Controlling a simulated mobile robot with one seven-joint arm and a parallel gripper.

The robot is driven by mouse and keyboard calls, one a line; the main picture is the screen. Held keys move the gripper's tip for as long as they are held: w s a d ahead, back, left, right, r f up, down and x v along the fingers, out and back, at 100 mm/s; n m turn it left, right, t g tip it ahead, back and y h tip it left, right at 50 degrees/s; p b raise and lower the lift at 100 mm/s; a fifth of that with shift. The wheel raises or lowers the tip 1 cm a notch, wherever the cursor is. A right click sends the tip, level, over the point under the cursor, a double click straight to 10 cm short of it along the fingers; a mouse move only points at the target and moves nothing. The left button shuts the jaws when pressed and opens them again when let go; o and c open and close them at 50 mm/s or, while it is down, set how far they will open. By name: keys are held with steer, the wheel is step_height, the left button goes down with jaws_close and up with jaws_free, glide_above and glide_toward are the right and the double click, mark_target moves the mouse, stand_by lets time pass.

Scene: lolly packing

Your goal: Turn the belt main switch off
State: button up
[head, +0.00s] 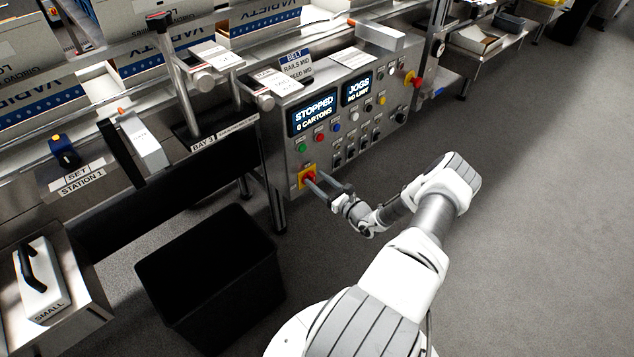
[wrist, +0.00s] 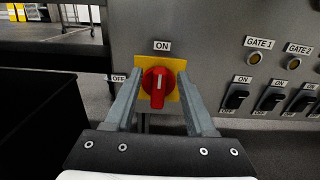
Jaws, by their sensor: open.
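The belt main switch is a red rotary knob (wrist: 158,88) on a yellow plate (wrist: 177,68), low on the left of the steel control panel. In the wrist view its white mark points up, toward the ON label (wrist: 162,46); the OFF label (wrist: 119,78) is to its left. In the head view the knob and yellow plate (head: 302,176) are partly behind the fingers. My gripper (wrist: 160,80) is open, with one finger on each side of the knob. I cannot tell whether the fingers touch it. In the head view my gripper (head: 317,180) reaches the panel from the right.
Toggle switches (wrist: 272,98) and GATE lamps (wrist: 254,58) lie right of the knob. The panel display (head: 315,113) reads STOPPED, 0 CARTONS. Another red knob on yellow (head: 411,78) is on the panel's far right. A black bin (head: 210,270) stands front left. The floor at right is clear.

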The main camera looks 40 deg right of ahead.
steer(key=shift+w, duration=0.3)
jaws_close()
